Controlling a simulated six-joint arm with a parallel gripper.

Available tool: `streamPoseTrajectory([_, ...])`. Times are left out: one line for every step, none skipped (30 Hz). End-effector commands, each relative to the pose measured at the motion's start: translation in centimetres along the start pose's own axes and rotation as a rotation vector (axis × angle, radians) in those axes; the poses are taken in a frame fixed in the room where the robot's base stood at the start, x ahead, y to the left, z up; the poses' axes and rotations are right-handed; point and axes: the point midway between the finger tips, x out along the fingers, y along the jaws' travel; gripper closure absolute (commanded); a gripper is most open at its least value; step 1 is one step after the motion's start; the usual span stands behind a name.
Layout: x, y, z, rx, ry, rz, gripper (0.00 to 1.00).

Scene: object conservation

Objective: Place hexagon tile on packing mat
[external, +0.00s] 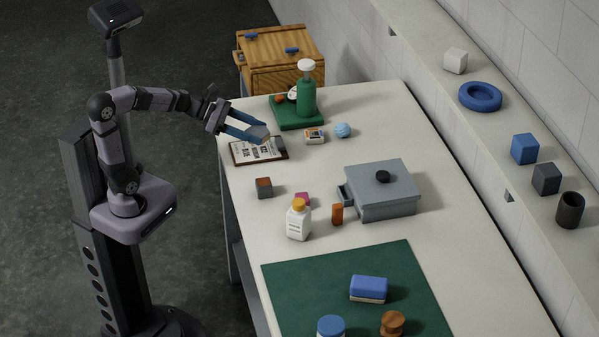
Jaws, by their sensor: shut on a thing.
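My gripper (256,133) is at the table's far left, above the clipboard. Its blue fingers are shut on a small grey-brown piece, seemingly the hexagon tile (261,135); its outline is too small and covered to be sure. The piece appears to be held above the clipboard (247,158), not resting on it. A large dark green mat (300,279), likely the packing mat, lies flat at the near end of the table. On it are a blue and cream block (368,289), a brown wooden spool-like piece (392,323) and a blue-lidded jar (331,326).
A white bottle (298,221), an orange piece (337,214), a dark cube (264,187) and a grey lidded box (385,199) stand mid-table. A green dispenser (307,95) stands at the back on a green tray. The mat's left part is clear.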

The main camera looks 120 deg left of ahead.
Motion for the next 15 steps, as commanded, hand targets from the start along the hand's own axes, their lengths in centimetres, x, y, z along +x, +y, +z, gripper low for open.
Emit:
streamPoseTrajectory([-0.4, 0.0, 1.2, 0.007, -0.006, 0.001, 0.72])
streamPoseTrajectory([-0.7, 0.0, 1.8, 0.006, -0.007, 0.001, 0.72])
streamPoseTrajectory([-1.0, 0.0, 2.4, 0.007, -0.006, 0.001, 0.72])
streamPoseTrajectory([-1.2, 0.0, 2.9, 0.006, -0.006, 0.001, 0.72])
streamPoseTrajectory([-1.3, 0.0, 3.3, 0.005, -0.005, 0.0, 0.72])
streamPoseTrajectory([-1.6, 0.0, 4.0, 0.005, -0.006, 0.001, 0.72])
streamPoseTrajectory([-1.8, 0.0, 4.4, 0.005, -0.005, 0.001, 0.72])
streamPoseTrajectory([-2.0, 0.0, 4.9, 0.005, -0.005, 0.002, 0.72])
streamPoseTrajectory([-1.1, -0.6, 5.2, 0.008, 0.0, -0.023, 0.72])
streamPoseTrajectory([-0.7, -0.9, 5.6, 0.012, 0.0, -0.036, 0.72])
streamPoseTrajectory([-0.2, -1.2, 5.9, 0.017, 0.0, -0.048, 0.72])
streamPoseTrajectory([0.4, -1.7, 6.3, 0.024, 0.0, -0.065, 0.72])
streamPoseTrajectory([0.9, -2.1, 6.7, 0.03, 0.0, -0.079, 0.72])
streamPoseTrajectory([1.4, -2.5, 7.0, 0.035, 0.0, -0.092, 0.72])
streamPoseTrajectory([2.1, -3.2, 7.6, 0.043, 0.0, -0.112, 0.72])
